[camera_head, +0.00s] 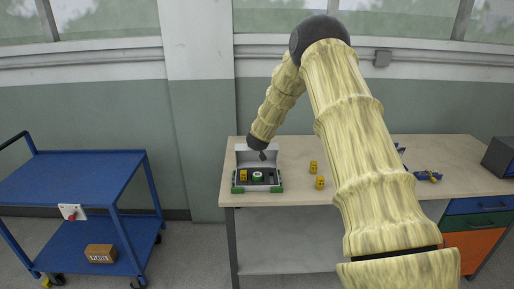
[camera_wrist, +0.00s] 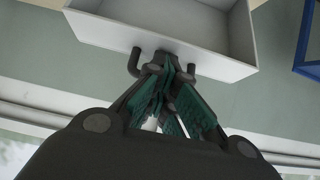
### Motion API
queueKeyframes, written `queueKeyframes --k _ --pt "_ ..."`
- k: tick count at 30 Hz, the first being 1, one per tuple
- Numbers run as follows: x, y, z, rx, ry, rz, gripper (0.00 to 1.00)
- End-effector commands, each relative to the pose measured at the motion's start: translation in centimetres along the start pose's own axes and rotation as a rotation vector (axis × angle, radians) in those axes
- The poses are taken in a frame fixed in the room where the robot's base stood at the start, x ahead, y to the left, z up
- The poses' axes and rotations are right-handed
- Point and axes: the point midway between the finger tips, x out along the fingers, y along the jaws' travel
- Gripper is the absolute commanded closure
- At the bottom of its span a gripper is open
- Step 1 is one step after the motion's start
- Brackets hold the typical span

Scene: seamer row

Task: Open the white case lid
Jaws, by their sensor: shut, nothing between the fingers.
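The white case (camera_head: 278,188) stands on the left part of the workbench, with green at its front corners. Its lid (camera_head: 242,155) stands raised at the back, so the inside shows, with a yellow item (camera_head: 243,175) and a green-and-white round item (camera_head: 257,176) in it. My gripper (camera_head: 263,156) is at the raised lid, above the case. In the wrist view, the fingers (camera_wrist: 163,68) are shut and empty by the lower edge of the white, tray-like lid (camera_wrist: 125,36). I cannot tell whether they touch it.
Two yellow pieces (camera_head: 313,167) (camera_head: 320,183) lie right of the case on the workbench (camera_head: 290,150). A blue-and-yellow item (camera_head: 427,176) and a dark box (camera_head: 499,157) are farther right. A blue cart (camera_head: 75,175) with a cardboard box (camera_head: 100,253) stands left. A wall is behind.

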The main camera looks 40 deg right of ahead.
Motion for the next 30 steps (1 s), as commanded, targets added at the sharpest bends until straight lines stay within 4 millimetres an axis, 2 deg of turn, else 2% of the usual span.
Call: queueKeyframes --k 6,20,23,30 --pt "0.74 0.12 0.10 -0.002 -0.008 0.002 1.00" --pt "0.86 0.16 0.31 -0.002 -0.012 0.001 1.00" --pt "0.87 0.16 0.36 -0.002 -0.013 0.001 0.83" --pt "0.88 0.17 0.44 -0.002 -0.014 0.001 0.76"
